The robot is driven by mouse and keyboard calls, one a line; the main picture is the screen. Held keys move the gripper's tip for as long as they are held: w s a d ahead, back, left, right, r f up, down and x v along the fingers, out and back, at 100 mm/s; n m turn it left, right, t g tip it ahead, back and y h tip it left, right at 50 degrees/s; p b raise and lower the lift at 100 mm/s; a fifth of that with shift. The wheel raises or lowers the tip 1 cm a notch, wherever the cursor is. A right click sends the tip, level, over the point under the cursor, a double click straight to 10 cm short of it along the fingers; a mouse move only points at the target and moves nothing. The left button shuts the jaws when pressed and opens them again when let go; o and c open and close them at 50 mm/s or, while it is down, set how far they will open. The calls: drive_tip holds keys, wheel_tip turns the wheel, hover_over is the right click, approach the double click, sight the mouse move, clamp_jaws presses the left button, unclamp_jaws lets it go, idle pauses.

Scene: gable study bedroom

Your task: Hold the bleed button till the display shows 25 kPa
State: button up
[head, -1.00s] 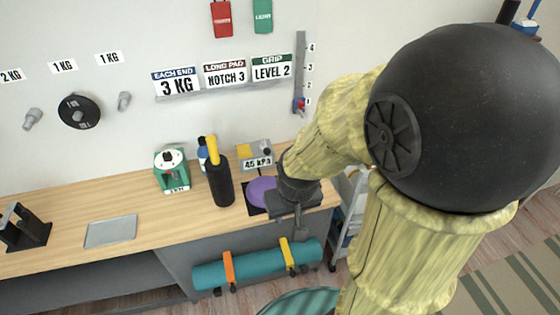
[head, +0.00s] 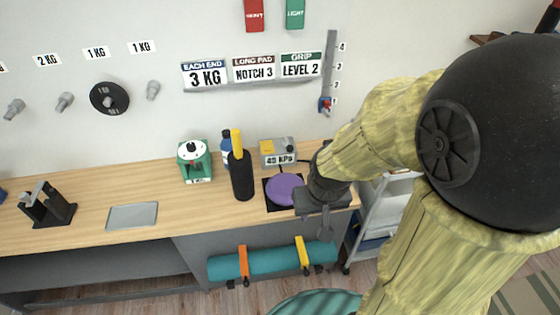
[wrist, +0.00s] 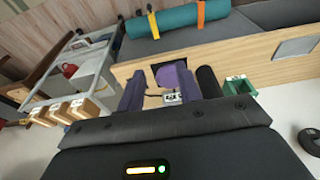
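The grey gauge box (head: 277,152) stands at the back right of the wooden bench. Its display (head: 280,160) seems to read 45 kPa. A yellow patch and a dark knob are on its top; I cannot tell for sure which is the bleed button. A purple disc (head: 285,189) on a dark mat lies in front of the box. My gripper (head: 323,222) is over the bench's right front edge, right of the disc and apart from the box. In the wrist view my gripper (wrist: 170,90) is open and empty, with the disc (wrist: 175,76) and box (wrist: 172,98) seen between its fingers.
A black cylinder with a yellow top (head: 241,176), a blue bottle (head: 226,148) and a green device (head: 194,162) stand left of the box. A grey trolley (head: 385,215) stands right of the bench. A teal roll (head: 275,261) hangs below the front edge.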

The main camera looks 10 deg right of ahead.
drive_tip(key=shift+c, duration=0.4)
clamp_jaws()
idle(1.5)
